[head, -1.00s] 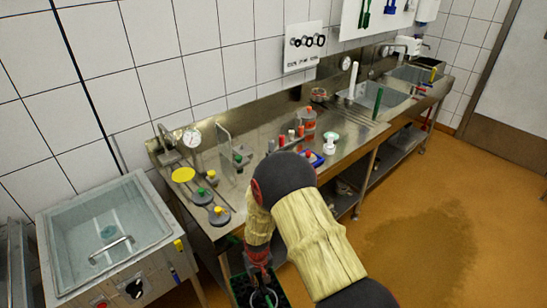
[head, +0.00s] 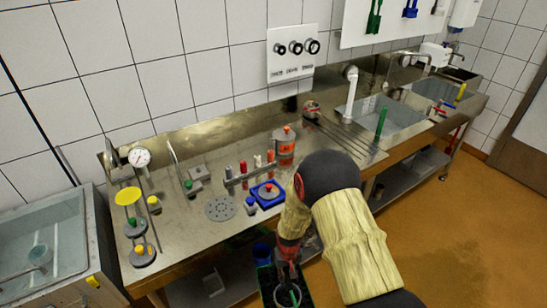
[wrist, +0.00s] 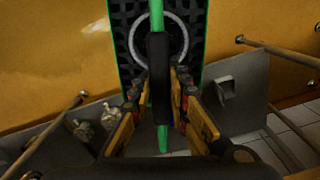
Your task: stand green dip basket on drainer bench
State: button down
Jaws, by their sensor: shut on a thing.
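The green dip basket (head: 267,287) hangs low in front of the bench, partly hidden by my arm. It also shows in the wrist view (wrist: 196,40), with green edges, a dark perforated body, a pale ring inside and a green handle with a black grip (wrist: 158,80). My gripper (head: 288,262) is shut on that handle; its fingers (wrist: 159,92) lie on either side of the black grip. The steel drainer bench (head: 225,145) runs along the wall beyond the basket. The basket is apart from the bench top, in front of its edge.
A blue tray (head: 267,194), a perforated disc (head: 220,208) and an orange-labelled bottle (head: 284,142) stand on the bench. Weights and a gauge (head: 139,157) crowd its left end. A water bath (head: 45,245) stands at left.

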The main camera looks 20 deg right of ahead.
aim_at(337, 144)
jog(key=i+l, duration=0.1)
jog(key=l, duration=1.2)
jog(key=i+l, duration=0.15)
jog(key=l, duration=0.45)
